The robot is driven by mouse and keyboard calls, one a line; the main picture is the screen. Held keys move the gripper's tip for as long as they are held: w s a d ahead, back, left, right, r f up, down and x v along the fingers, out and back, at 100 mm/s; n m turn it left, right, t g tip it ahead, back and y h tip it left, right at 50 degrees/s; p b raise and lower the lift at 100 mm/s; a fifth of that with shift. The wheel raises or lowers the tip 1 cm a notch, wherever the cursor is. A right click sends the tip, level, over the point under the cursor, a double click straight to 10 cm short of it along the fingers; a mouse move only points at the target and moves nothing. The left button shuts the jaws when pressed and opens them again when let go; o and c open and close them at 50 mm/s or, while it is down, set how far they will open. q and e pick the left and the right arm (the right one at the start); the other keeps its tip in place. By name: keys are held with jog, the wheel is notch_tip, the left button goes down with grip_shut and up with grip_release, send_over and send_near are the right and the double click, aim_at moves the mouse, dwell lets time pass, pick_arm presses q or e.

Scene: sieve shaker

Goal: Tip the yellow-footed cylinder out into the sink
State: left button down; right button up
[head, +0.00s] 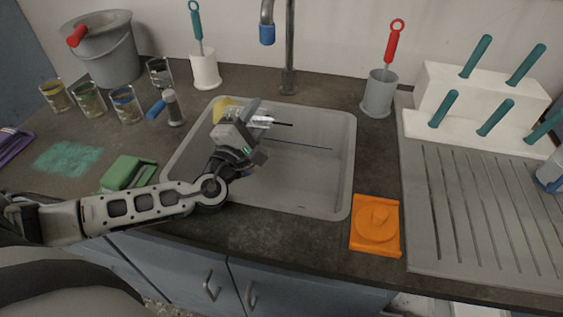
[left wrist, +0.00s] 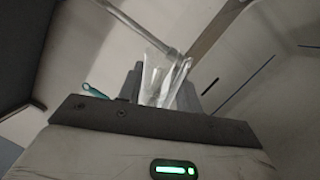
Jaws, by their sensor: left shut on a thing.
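My left gripper (head: 248,121) is over the left part of the sink (head: 310,185), shut on the yellow-footed cylinder. The cylinder's yellow foot (head: 223,106) shows behind the gripper on the left, and its clear end (head: 264,121) shows on the right, so it appears tipped over on its side above the basin. The gripper hides its middle. In the left wrist view the clear cylinder (left wrist: 165,82) shows between the fingers. I cannot tell whether liquid is in it. My right gripper is not in view.
A faucet (head: 289,55) stands behind the sink. A grey brush holder (head: 379,95), an orange piece (head: 376,225) and a drainboard (head: 480,215) are at right.

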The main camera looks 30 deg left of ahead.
pick_arm(q)
jog(key=shift+d+r+m, duration=0.2)
jog(key=shift+d+m, duration=0.05)
jog(key=shift+m, duration=0.25)
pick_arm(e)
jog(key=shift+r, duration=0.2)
pick_arm(q)
jog(key=shift+s+d+r+m+h+p, duration=0.1)
jog(key=shift+d+r+m+h+p, duration=0.15)
jog(key=shift+d+m+p, duration=0.35)
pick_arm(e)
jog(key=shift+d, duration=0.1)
pick_arm(q)
jog(key=shift+r+m+t+h+p, duration=0.2)
jog(key=shift+m+h+p, duration=0.15)
jog(key=shift+m, duration=0.35)
jog(key=shift+r+m+t+h+p, duration=0.1)
jog(key=shift+m+t+h+p, duration=0.2)
jog(key=shift+m, duration=0.4)
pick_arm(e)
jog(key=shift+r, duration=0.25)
